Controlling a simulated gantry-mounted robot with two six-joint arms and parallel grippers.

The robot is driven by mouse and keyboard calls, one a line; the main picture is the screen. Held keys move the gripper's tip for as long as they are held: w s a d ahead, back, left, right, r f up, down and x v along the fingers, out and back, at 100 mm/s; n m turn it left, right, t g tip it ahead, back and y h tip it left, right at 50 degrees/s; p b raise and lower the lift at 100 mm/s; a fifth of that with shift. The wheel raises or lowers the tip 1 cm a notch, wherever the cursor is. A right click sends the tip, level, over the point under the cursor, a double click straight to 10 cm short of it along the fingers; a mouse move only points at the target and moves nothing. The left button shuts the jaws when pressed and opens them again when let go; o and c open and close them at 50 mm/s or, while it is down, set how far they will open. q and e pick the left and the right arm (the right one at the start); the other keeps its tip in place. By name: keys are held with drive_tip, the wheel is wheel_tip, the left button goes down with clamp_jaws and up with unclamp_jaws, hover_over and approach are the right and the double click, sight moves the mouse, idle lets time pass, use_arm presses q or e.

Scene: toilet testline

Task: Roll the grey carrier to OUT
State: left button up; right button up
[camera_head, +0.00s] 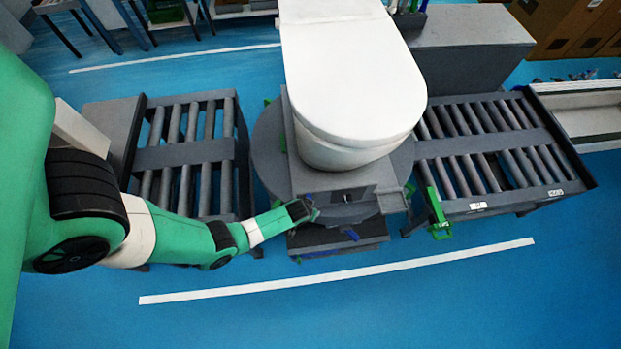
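A white toilet (350,70) with its lid down stands on the grey carrier (338,181), which rests on a dark round turntable (268,150) between two roller conveyors. My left gripper (308,210) is at the carrier's near left corner, touching or very close to it. Its fingers are small and dark there, so I cannot tell whether they are open or shut. My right gripper is not in view. The right roller conveyor (497,150) has small white labels on its near edge, too small to read, so I cannot tell which side is OUT.
The left roller conveyor (190,150) is empty, with my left arm crossing before it. A green latch-like part (437,215) stands at the right conveyor's near left corner. A grey cabinet (465,50) stands behind it. The blue floor in front is clear around a white line.

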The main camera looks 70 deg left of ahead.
use_arm(q)
drive_tip(key=shift+w+a+f, duration=0.1)
drive_tip(key=shift+a+f, duration=0.1)
drive_tip(key=shift+f, duration=0.3)
clamp_jaws()
idle(1.1)
